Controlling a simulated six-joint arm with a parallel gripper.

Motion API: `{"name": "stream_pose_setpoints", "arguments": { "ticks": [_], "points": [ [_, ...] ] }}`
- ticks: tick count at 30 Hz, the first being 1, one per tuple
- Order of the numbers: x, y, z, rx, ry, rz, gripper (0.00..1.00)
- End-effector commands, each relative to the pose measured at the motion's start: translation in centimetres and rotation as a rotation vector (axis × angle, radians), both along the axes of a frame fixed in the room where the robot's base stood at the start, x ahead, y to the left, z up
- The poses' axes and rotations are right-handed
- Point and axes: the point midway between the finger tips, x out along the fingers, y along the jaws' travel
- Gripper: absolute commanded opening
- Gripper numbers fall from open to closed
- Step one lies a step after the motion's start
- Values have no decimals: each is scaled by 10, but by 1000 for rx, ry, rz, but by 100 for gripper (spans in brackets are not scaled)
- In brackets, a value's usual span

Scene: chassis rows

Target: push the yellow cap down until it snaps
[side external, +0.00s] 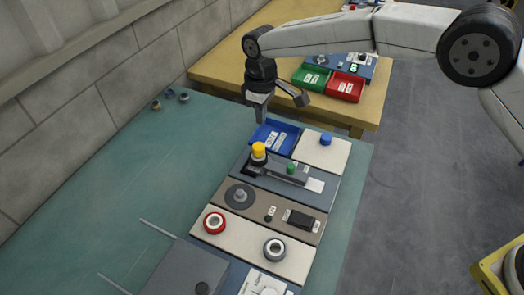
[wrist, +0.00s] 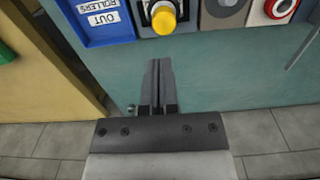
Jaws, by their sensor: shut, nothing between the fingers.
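The yellow cap (side external: 259,149) sits on top of a dark post on a blue-grey panel (side external: 244,160) in the side view. Whether it is fully seated cannot be told.
A blue bin (side external: 262,137) labelled for rollers stands right behind the cap. The left part of the green table (side external: 130,170) is mostly clear.

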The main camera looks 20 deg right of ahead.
Motion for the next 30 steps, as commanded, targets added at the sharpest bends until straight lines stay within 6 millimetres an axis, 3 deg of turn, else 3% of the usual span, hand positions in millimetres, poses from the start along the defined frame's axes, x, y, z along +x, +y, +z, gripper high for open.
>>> {"name": "stream_pose_setpoints", "arguments": {
  "ticks": [17, 30],
  "points": [
    [0, 7, -6, -3, 6, 16, 0],
    [0, 7, -27, -1, 6, 16, 0]
  ]
}}
